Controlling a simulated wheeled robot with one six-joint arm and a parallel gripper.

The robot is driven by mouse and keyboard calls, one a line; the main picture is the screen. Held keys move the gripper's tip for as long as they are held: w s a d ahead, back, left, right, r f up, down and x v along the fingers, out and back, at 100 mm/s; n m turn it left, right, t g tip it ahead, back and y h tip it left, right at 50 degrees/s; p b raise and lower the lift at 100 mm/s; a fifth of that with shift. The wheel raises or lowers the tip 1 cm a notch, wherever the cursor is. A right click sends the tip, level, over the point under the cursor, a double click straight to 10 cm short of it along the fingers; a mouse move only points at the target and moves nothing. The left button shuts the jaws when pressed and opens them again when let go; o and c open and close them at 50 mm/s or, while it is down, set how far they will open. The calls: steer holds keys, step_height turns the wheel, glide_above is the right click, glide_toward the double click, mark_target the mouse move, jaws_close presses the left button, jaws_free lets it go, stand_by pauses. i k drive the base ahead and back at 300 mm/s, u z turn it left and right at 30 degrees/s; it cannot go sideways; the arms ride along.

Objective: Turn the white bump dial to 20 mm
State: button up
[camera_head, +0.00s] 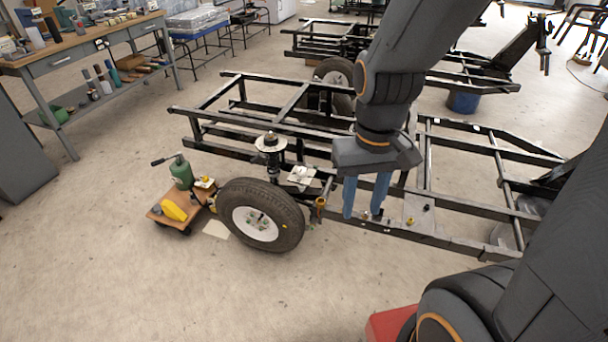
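My gripper (362,214) points down with two blue fingers spread apart over the front rail of the black chassis frame (440,240). I see nothing held between the fingers; small fittings on the rail show near their tips. A small white piece (301,175) sits on the frame left of my gripper, behind the wheel. A pale round plate (270,143) tops the spring strut further left. I cannot tell which of these, if either, is the white bump dial, and no scale or reading is legible. The fingers and gripper body hide part of the rail.
A tyred wheel (261,214) stands at the frame's near left side. Beside it, a wooden dolly (162,216) carries a green jack (180,172) and a yellow piece. A workbench (85,48) is at the upper left. The floor in front is clear.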

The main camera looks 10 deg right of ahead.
mark_target(301, 171)
steer(key=u, duration=0.7)
steer(key=i, duration=1.35)
steer(key=z, duration=0.55)
